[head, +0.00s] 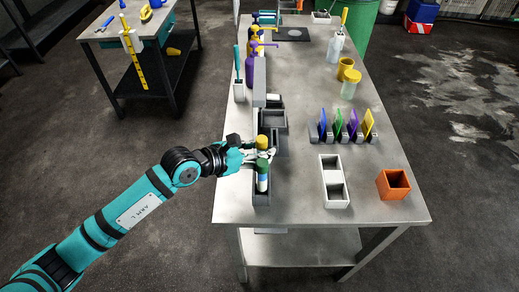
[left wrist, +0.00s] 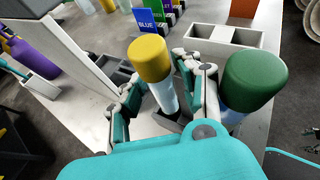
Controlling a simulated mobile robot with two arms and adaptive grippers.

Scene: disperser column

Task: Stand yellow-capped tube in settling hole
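The yellow-capped tube (head: 262,142) stands near the left edge of the table, with its lower part hidden in the head view. In the left wrist view the yellow-capped tube (left wrist: 163,92) has a pale body whose lower end meets a dark grey holder (left wrist: 172,122). My left gripper (head: 252,154) reaches in from the left, with its fingers on either side of this tube. In the left wrist view the gripper (left wrist: 158,88) looks open, with a gap on the tube's left side. A green-capped tube (head: 262,167) stands close in front. I cannot make out which opening is the settling hole.
A dark grey holder (head: 261,199) bears the green-capped tube. A white two-compartment block (head: 333,202), an orange box (head: 393,186) and several coloured cards in a rack (head: 345,133) stand to the right. A pale upright panel (left wrist: 80,55) stands left of the gripper.

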